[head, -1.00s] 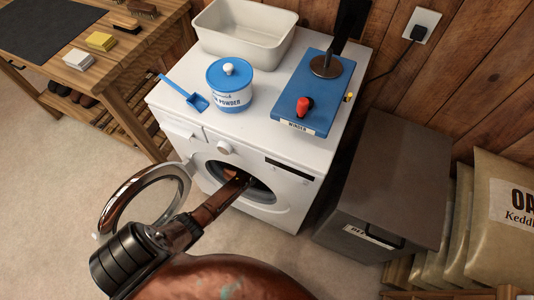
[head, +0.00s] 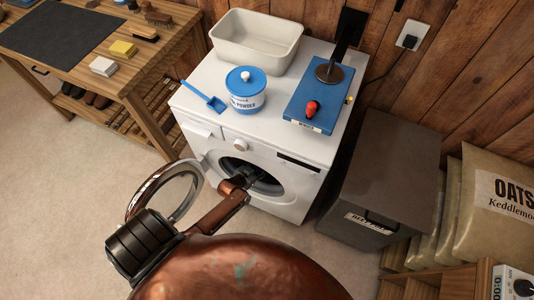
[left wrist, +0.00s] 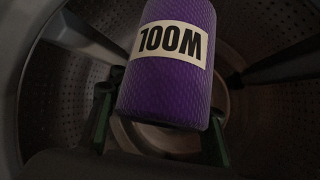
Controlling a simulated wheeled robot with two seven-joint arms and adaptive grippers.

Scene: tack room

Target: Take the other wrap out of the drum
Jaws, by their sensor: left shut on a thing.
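The purple wrap (left wrist: 165,75) is a roll with a cream label reading WOOL, upside down in the left wrist view. My left gripper (left wrist: 158,125) is shut on it, one green-padded finger on each side. Both are inside the perforated metal drum (left wrist: 270,105). In the head view my left arm reaches through the open round door (head: 166,192) of the white washing machine (head: 285,205), with the left gripper (head: 264,181) at the drum mouth. The wrap cannot be made out there. My right gripper is out of view.
On the machine top stand a white basin (head: 256,42), a blue-lidded powder tub (head: 246,91), a blue scoop (head: 210,101) and a blue winder (head: 318,98). A grey bin (head: 385,180) stands close on the right. A wooden bench (head: 105,85) is at left; floor before it is clear.

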